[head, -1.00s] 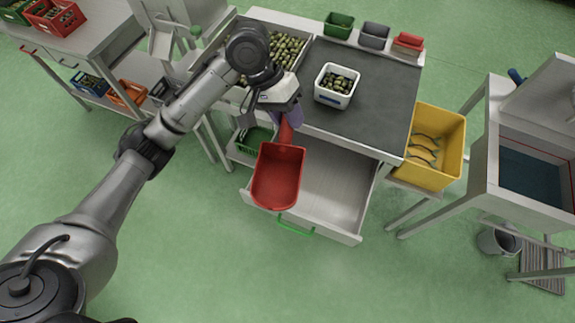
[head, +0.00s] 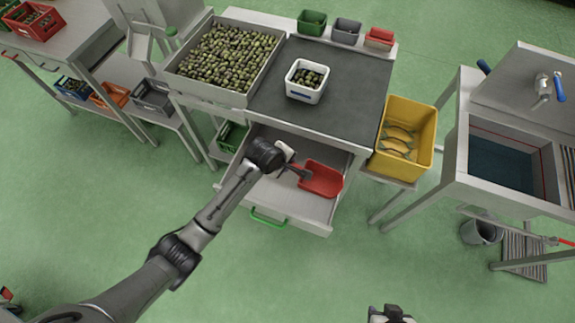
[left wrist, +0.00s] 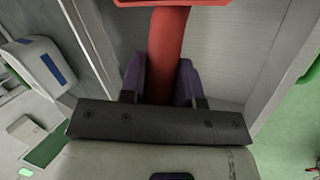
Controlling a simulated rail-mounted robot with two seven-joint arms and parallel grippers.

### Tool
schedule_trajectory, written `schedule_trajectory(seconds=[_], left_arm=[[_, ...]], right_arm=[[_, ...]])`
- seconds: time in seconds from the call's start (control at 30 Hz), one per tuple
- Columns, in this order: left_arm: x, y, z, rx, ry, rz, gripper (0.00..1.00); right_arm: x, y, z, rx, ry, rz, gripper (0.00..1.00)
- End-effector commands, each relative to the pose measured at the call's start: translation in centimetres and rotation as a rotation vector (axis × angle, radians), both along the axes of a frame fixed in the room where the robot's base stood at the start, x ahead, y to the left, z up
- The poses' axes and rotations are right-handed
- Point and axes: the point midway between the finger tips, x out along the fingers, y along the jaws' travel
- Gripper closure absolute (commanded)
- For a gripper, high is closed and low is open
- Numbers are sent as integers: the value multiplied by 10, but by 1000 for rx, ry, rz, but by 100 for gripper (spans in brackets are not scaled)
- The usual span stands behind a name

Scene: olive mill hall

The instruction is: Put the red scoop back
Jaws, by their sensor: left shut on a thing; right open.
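The red scoop (head: 322,179) is inside the outline of the open drawer (head: 300,213), its pan toward the right. I cannot tell whether it touches the drawer floor. My left gripper (head: 297,169) is shut on the scoop's handle. In the left wrist view, the red handle (left wrist: 168,50) runs between the purple fingers of the left gripper (left wrist: 162,82), and only the pan's near edge shows at the top. My right gripper (head: 390,315) is at the bottom edge of the head view, open and away from the table.
Above the drawer, the table carries an olive tray (head: 170,68) and a white tub (head: 304,94) of olives. Green, grey and red bins line the back. A yellow crate (head: 376,165) stands right of the drawer, with a sink (head: 500,118) beyond. The floor in front is clear.

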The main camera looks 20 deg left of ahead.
Motion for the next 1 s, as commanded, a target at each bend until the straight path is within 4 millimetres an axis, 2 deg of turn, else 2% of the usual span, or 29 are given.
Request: schedule_trajectory(seconds=[0.13,0.3,0.6,0.77,1.0], left_arm=[[5,17,-19,4,-1,23,100],[17,51,-41,6,-1,23,100],[34,96,-69,4,-2,19,100],[38,106,-74,2,-2,18,100],[38,108,-85,2,0,18,100]], right_arm=[[0,1,-7,3,1,-1,57],[0,2,-18,6,1,-1,57],[-1,3,-32,9,1,-3,57],[-1,3,-35,8,1,-3,57],[-1,1,-40,3,1,1,57]])
